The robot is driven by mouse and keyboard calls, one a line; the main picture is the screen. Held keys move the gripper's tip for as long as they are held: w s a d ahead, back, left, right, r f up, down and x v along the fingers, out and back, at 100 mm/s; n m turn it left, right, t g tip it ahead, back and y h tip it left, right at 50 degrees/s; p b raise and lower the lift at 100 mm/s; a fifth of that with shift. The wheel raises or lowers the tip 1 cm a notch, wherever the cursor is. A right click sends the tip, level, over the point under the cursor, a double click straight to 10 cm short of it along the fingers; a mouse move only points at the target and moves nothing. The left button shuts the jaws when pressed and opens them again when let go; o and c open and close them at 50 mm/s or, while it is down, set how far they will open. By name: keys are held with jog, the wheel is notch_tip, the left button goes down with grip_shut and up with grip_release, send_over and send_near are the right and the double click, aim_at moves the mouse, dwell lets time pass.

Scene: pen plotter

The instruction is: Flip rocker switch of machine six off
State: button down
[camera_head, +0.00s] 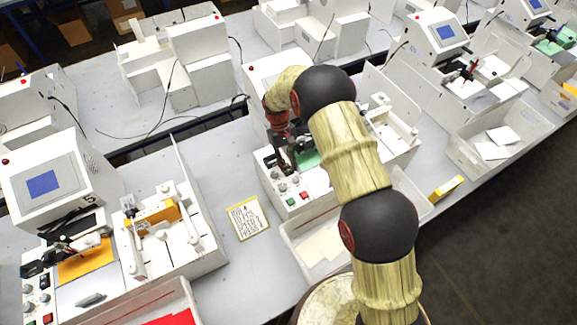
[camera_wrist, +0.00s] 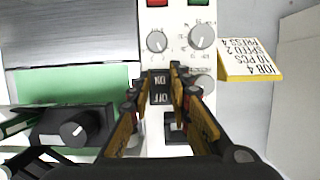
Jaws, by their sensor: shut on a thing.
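The rocker switch (camera_wrist: 160,88) is a small black block with white ON and OFF markings on a white control panel (camera_wrist: 177,15). Its lettering appears upside down in the wrist view, and I cannot tell which side is pressed. My gripper (camera_wrist: 161,68) has its fingertips on either side of the switch, shut on it. In the head view my gripper (camera_head: 284,168) is down at the panel of the middle white machine (camera_head: 298,204), and the switch is hidden there. My arm covers much of this machine and any number on it.
Grey knobs (camera_wrist: 157,41), a green button (camera_wrist: 199,2) and a red button (camera_wrist: 156,2) share the panel. A yellow-edged job card (camera_wrist: 248,60) is beside it. Machine 5 (camera_head: 70,160) is at left.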

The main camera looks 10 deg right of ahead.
jog(key=c, duration=1.9)
grip_release()
jog(key=shift+w+r, duration=0.1)
jog(key=v, duration=1.1)
jog(key=shift+w+a+r, duration=0.15)
jog(key=shift+r, duration=0.25)
jog(key=shift+w, duration=0.1)
jog(key=shift+s+d+r+m+t+y+b, duration=0.25)
jog(key=shift+s+d+r+m+t+b, duration=0.85)
jog(key=shift+s+d+b, duration=3.25)
jog(key=shift+s+d+r+m+t+y+b, duration=0.35)
jog(key=shift+s+r+t+b, duration=1.75)
jog(key=shift+s, duration=5.15)
jog(key=shift+s+d+r+m+t+y+b, duration=0.1)
jog(key=shift+s+d+r+m+t+b, duration=1.55)
jog(key=shift+s+b, duration=3.1)
